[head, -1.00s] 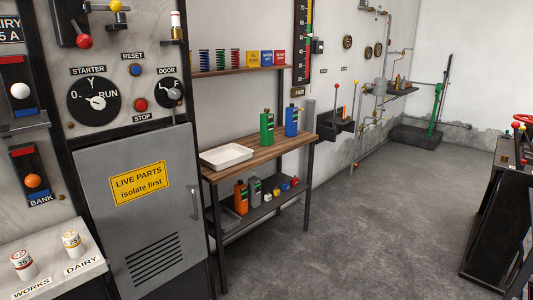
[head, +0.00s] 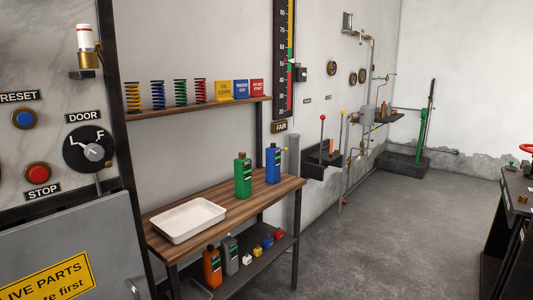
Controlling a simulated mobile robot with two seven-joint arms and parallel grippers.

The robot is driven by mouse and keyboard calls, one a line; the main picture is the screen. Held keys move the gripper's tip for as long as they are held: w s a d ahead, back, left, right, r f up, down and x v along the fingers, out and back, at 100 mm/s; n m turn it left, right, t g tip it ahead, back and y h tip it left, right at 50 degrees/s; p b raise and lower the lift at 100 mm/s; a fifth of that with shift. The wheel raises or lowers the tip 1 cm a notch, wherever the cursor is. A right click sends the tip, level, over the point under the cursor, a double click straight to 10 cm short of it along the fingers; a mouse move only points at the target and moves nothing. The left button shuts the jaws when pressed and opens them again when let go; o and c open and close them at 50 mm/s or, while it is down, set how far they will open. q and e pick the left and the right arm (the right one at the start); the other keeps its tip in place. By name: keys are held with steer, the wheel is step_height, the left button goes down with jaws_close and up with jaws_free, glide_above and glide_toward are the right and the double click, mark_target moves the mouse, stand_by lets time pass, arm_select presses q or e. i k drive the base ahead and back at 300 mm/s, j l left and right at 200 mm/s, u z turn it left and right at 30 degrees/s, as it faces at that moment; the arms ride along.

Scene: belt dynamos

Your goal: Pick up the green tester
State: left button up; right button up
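The green tester (head: 243,177) stands upright on the wooden top of the bench (head: 222,203), to the left of a blue tester (head: 273,164) of similar shape. A white tray (head: 187,220) lies on the same top, to the left of the green tester and nearer to me. Neither of my grippers shows in the head view.
A lower shelf holds an orange tester (head: 212,268), a grey one (head: 230,256) and small blocks. A wall shelf (head: 200,107) above carries springs and coloured boxes. A grey cabinet (head: 75,255) stands at the left. The floor (head: 385,235) right of the bench is clear.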

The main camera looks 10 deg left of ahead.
mark_target(242, 168)
steer(key=i+z, duration=0.4)
steer(key=i, duration=0.75)
steer(key=i+l+u, duration=0.15)
steer(key=i+u, duration=0.15)
steer(key=i, duration=0.15)
steer(key=i+l+u, duration=0.25)
steer(key=i, duration=0.2)
steer(key=i+l+u, duration=0.2)
steer(key=u, duration=0.25)
steer(key=i+l+u, duration=0.25)
steer(key=u, duration=0.15)
steer(key=i+l+u, duration=0.15)
steer(key=l+u, duration=0.3)
steer(key=i+l+u, duration=0.1)
steer(key=l+u, duration=0.35)
steer(key=k, duration=0.15)
steer(key=i, duration=0.2)
